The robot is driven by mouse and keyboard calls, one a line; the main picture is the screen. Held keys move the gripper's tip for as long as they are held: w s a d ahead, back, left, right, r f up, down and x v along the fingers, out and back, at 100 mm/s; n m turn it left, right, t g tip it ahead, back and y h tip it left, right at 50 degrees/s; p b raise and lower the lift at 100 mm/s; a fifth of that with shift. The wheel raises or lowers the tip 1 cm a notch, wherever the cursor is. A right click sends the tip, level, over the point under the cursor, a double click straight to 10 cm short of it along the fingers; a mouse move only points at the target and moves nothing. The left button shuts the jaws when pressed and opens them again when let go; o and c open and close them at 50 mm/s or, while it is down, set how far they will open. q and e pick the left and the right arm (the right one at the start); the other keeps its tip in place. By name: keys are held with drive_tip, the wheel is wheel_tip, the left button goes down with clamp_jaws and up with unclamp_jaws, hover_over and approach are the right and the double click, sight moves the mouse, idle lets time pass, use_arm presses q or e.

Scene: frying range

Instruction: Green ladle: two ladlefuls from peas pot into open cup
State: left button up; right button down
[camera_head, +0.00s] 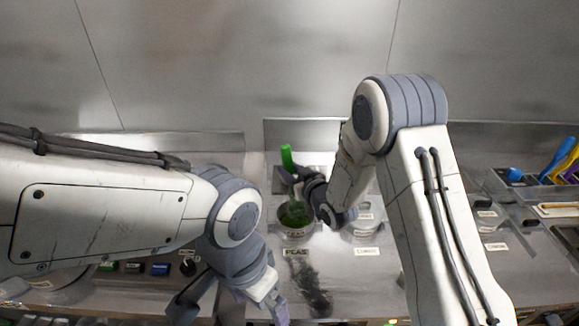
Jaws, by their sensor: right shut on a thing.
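The green ladle's upright handle (287,157) shows near the middle of the head view. My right gripper (290,178) is shut on it, above the peas pot. The peas pot (281,228), with green contents, stands behind a "PEAS" label. The ladle's lower end is over or in the pot; I cannot tell which. My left gripper (230,306) is at the bottom of the view, in front of the pot and to its left, with its fingers apart and nothing seen between them. I cannot make out the open cup.
Another round pot (367,232) stands right of the peas pot, partly behind my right arm. Blue, yellow and purple handles (560,160) stand at the far right. A dark speckled patch (312,290) marks the counter before the peas pot. A steel wall closes the back.

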sight(289, 156)
use_arm(q)
wheel_tip(289, 156, down, 10)
drive_tip(key=b, duration=0.9)
use_arm(e)
wheel_tip(289, 156, down, 11)
drive_tip(key=shift+r, duration=0.3)
wheel_tip(289, 156, up, 15)
drive_tip(key=p, duration=0.9)
drive_tip(key=shift+r, duration=0.1)
use_arm(q)
wheel_tip(289, 156, up, 9)
drive_tip(key=shift+r, duration=0.15)
